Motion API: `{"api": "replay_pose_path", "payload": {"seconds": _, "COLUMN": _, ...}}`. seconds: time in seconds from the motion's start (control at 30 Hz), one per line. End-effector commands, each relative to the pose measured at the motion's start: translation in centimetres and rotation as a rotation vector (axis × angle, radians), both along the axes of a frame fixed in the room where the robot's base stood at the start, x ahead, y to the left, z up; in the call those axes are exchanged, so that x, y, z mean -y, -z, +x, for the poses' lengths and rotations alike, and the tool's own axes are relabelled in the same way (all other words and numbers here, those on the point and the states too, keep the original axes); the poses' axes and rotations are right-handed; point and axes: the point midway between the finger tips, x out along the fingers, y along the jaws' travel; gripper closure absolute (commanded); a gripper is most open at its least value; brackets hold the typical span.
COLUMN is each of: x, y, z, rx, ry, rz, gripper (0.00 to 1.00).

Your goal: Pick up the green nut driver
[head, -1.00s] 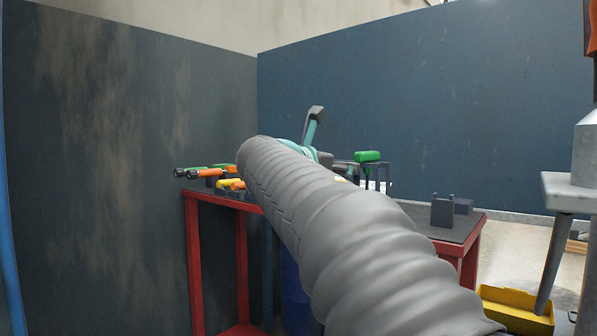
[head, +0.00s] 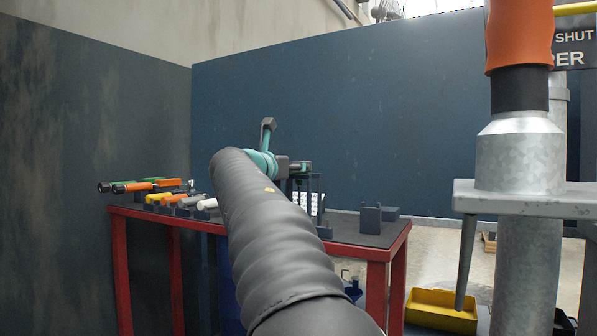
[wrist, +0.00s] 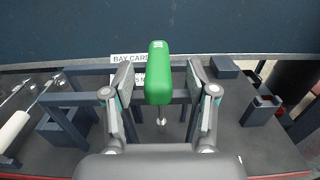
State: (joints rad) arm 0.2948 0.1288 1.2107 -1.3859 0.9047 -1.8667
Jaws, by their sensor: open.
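The green nut driver (wrist: 159,75) stands upright in the wrist view, with its thick green handle on top and a thin metal shaft below. It hangs in a dark rack (wrist: 83,98) on the workbench. My gripper (wrist: 160,70) is open, with one finger on each side of the handle and a visible gap on both sides. In the head view, my gripper (head: 301,168) is over the rack, and my arm and gripper hide most of the driver.
The red-framed bench (head: 375,262) carries other tools at left, including an orange-handled one (head: 150,186), and dark holders (head: 371,218) at right. A blue wall panel (head: 400,120) stands behind. A grey post and yellow bin (head: 440,312) are at right.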

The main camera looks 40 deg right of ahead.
Motion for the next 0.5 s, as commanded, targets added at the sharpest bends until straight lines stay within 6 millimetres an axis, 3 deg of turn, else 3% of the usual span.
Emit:
{"api": "replay_pose_path", "payload": {"seconds": 0.2, "x": 2.7, "y": 0.2, "z": 1.2, "rx": 0.000, "ry": 0.001, "rz": 0.001, "gripper": 0.43}}
{"api": "replay_pose_path", "payload": {"seconds": 0.5, "x": 3.3, "y": 0.2, "z": 1.5, "rx": 0.001, "ry": 0.000, "rz": 0.001, "gripper": 0.43}}
